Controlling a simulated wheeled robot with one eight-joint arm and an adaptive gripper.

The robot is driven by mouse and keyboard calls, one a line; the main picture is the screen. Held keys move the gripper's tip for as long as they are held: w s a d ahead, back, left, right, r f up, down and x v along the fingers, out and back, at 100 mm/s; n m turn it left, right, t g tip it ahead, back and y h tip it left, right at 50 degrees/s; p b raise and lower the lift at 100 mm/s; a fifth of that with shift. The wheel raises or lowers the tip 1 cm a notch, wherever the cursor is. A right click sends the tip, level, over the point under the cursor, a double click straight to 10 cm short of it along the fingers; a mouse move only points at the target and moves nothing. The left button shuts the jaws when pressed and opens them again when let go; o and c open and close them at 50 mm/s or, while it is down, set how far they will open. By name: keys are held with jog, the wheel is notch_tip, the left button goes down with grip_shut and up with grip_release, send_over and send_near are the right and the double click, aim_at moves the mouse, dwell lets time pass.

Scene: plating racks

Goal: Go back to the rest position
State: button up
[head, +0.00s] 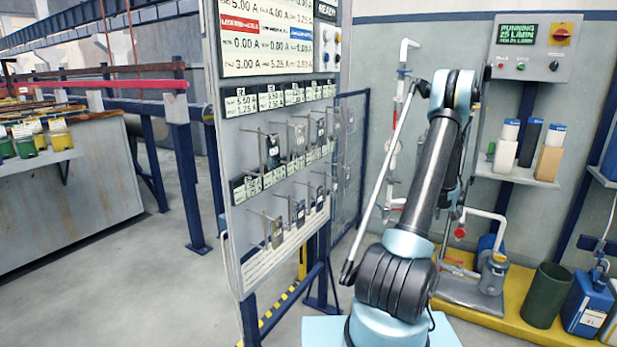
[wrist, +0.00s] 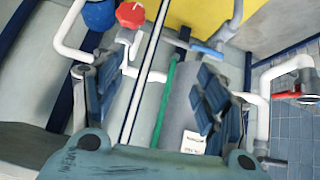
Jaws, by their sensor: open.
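My gripper (wrist: 148,82) shows in the wrist view with its two dark blue fingers wide apart, one at the left and one at the right. It is open, and I see nothing clamped between the fingers. White pipes, a red valve knob (wrist: 130,14) and a green strip (wrist: 165,105) show beyond and between the fingers. In the head view my arm stands upright and bent at the top, in front of the grey wall. My gripper cannot be made out there.
A rack panel (head: 285,185) with hooks and small hanging parts stands left of my arm. Pump pipework (head: 490,270), a green bin (head: 547,295) and a blue canister (head: 587,303) stand on the yellow platform at right. Bottles sit on a wall shelf (head: 515,175). Floor at left is clear.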

jog(key=s+a+r+n+g+y, duration=0.1)
jog(key=s+a+r, duration=0.55)
jog(key=a, duration=0.45)
jog(key=s+a+r+n+y, duration=0.1)
jog(key=s+a+r, duration=0.5)
jog(key=a, duration=0.4)
jog(key=s+a+r+n+g+y, duration=0.1)
jog(key=s+a+r, duration=0.3)
jog(key=a+r, duration=0.55)
jog(key=s+a+n+g+y, duration=0.1)
jog(key=s+a, duration=1.1)
jog(key=s, duration=0.5)
jog(key=s+a+f+g, duration=0.1)
jog(key=s+a+f, duration=0.1)
jog(key=s, duration=0.6)
jog(key=s+a+f+n, duration=0.1)
jog(key=s+a+f, duration=0.2)
jog(key=s, duration=0.4)
jog(key=shift+s+a+f+g+y, duration=0.3)
jog(key=shift+s+f+g, duration=0.1)
jog(key=shift+f, duration=0.45)
jog(key=shift+w, duration=0.1)
jog(key=shift+w+f, duration=0.2)
jog(key=shift+w, duration=0.25)
